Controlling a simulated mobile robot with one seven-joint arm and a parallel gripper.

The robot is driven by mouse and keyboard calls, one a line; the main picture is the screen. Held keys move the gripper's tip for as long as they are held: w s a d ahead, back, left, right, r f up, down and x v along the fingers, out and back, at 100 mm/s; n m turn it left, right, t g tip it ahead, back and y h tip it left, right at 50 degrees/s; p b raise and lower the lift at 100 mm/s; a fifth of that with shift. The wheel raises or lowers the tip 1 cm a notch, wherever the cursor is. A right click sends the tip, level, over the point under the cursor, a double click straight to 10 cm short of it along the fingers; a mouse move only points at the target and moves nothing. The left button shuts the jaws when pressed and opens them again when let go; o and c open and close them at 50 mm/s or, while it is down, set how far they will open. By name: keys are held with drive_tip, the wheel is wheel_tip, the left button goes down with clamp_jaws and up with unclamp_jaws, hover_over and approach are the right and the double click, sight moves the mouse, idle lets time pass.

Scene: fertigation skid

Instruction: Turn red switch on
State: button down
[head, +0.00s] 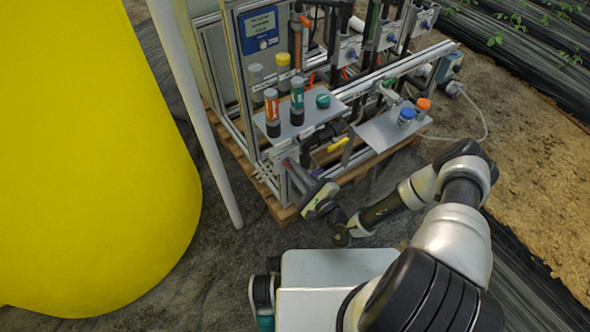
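The fertigation skid (345,112) stands on a wooden pallet in the head view. My gripper (294,172) is low at the skid's front left corner, beside the metal frame and below the small shelf. It points up and to the left. Its fingertips are small and partly merge with the frame, so I cannot tell whether they are open or shut. I cannot clearly make out a red switch. It may be hidden by my gripper or be too small to see.
A grey shelf (318,112) holds bottles with orange (272,104) and green (297,94) labels. A second shelf (375,135) holds blue (407,114) and orange (423,104) caps. A yellow tank (90,170) and white pipe (195,110) stand left. A yellow-handled valve (338,144) is nearby.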

drive_tip(key=shift+m, duration=0.3)
drive_tip(key=shift+m+p, duration=0.9)
drive_tip(key=shift+m, duration=7.9)
drive_tip(key=c, duration=1.8)
unclamp_jaws()
drive_tip(key=shift+c, duration=0.2)
